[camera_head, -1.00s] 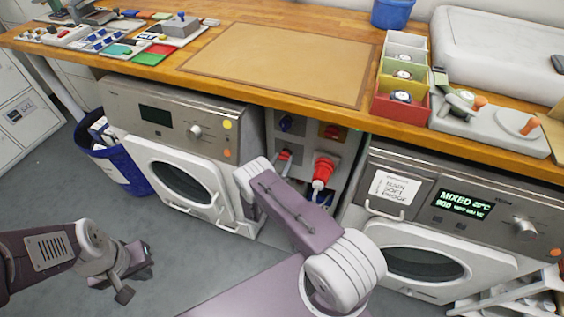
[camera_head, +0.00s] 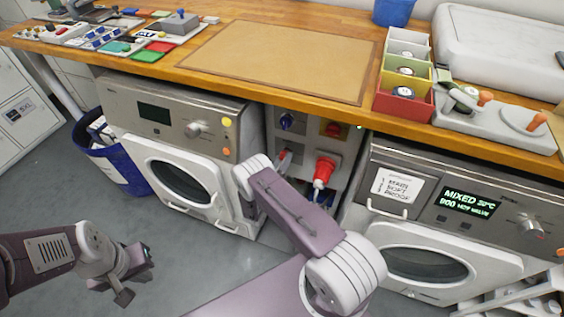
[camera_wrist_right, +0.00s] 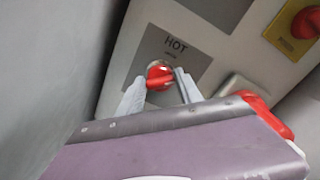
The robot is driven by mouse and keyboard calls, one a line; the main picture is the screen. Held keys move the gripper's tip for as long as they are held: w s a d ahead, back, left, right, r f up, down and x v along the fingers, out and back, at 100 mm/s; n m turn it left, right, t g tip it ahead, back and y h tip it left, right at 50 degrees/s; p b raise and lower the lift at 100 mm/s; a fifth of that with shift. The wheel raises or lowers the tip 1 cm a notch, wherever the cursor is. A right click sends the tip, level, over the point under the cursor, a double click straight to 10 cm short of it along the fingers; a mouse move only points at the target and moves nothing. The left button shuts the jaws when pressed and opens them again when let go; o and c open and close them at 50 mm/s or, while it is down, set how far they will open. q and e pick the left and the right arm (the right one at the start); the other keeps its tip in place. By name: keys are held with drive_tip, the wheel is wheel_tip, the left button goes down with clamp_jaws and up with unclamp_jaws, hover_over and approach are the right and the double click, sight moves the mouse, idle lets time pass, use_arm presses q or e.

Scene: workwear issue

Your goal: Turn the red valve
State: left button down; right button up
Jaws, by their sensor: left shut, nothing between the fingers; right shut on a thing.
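The red valve (camera_wrist_right: 159,75) is a small round red knob under the label HOT on a grey wall panel (camera_wrist_right: 135,52). My right gripper (camera_wrist_right: 161,84) is shut on it, one pale finger on each side. In the head view the valve (camera_head: 283,158) shows small between the two washing machines, partly hidden by my right arm and gripper. My left gripper (camera_head: 135,280) is shut and empty, low over the floor at the left, well away from the valve.
A large red plug (camera_head: 324,169) and a red switch on yellow (camera_head: 333,130) sit right of the valve. Washing machines flank the niche, left (camera_head: 150,120) and right (camera_head: 415,238). The wooden counter (camera_head: 230,88) overhangs it. A blue bin (camera_head: 118,165) stands at the left.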

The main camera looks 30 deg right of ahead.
drive_tip(key=shift+f+n+b, duration=0.2)
drive_tip(key=shift+n+b, duration=0.6)
drive_tip(key=shift+n, duration=4.2)
drive_tip(key=o, duration=1.4)
drive_tip(key=shift+a, duration=0.1)
drive_tip(key=shift+c, duration=0.2)
drive_tip(key=shift+a+r, duration=0.1)
drive_tip(key=p+v, duration=0.2)
drive_tip(key=v, duration=0.7)
